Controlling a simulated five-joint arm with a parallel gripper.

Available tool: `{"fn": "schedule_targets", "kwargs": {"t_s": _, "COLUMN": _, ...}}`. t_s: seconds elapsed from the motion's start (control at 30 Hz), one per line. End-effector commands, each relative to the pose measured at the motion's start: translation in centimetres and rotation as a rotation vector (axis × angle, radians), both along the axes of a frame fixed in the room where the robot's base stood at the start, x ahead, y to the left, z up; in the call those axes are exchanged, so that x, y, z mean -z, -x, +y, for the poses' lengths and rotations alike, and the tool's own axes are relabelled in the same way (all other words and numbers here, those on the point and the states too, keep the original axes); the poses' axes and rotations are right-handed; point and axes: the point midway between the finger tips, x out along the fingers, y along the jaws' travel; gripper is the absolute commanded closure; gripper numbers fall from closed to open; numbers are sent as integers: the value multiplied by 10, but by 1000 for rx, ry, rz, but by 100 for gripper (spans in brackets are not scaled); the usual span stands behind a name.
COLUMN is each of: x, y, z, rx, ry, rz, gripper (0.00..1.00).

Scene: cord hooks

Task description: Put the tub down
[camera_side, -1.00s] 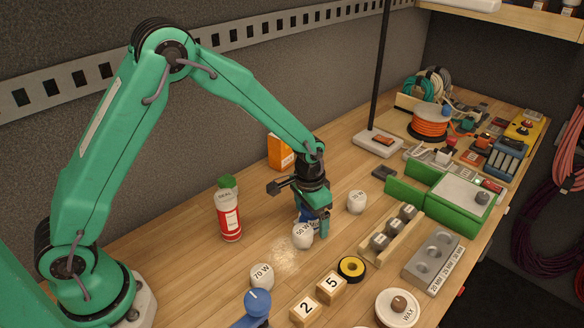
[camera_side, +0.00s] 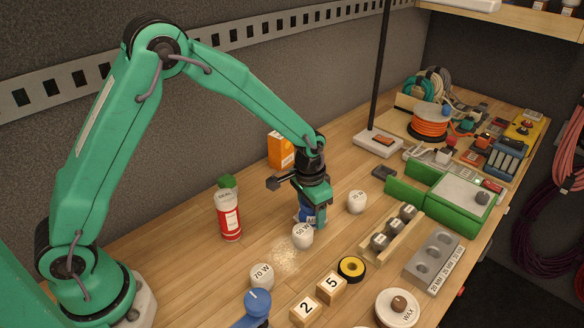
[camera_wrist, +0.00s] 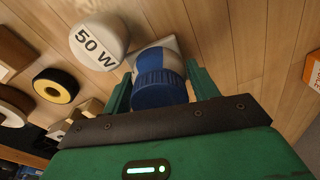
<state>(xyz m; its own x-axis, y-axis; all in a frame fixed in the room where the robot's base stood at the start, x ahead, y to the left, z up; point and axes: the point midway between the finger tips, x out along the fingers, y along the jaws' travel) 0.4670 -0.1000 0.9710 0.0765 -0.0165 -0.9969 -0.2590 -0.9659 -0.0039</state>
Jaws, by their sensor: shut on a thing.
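The tub (camera_wrist: 165,62) is small, with a blue ribbed lid and a pale body. It sits between the two green fingers of my gripper (camera_wrist: 160,88) in the wrist view. In the side view only a bit of the tub's blue (camera_side: 305,214) shows beside the fingers; the rest is hidden. My gripper (camera_side: 312,218) points down, shut on the tub, low over the wooden bench. I cannot tell whether the tub's base touches the wood.
A white 50 W bulb (camera_side: 302,237) stands right beside the tub. A 30 W bulb (camera_side: 357,202) is to the right, a 70 W bulb (camera_side: 262,275) in front. A red-and-white bottle (camera_side: 229,212) stands left, an orange box (camera_side: 280,152) behind. Bare wood (camera_side: 180,245) lies left.

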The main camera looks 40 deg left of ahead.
Motion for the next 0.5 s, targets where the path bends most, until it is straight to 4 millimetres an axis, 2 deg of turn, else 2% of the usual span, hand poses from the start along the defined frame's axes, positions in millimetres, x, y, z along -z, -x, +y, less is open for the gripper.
{"fn": "schedule_targets", "kwargs": {"t_s": 0.3, "x": -49, "y": -1, "z": 0, "rx": 0, "ry": 2, "rz": -6, "gripper": 69}}
{"fn": "schedule_targets", "kwargs": {"t_s": 0.5, "x": -74, "y": -1, "z": 0, "rx": 0, "ry": 1, "rz": -4, "gripper": 69}}
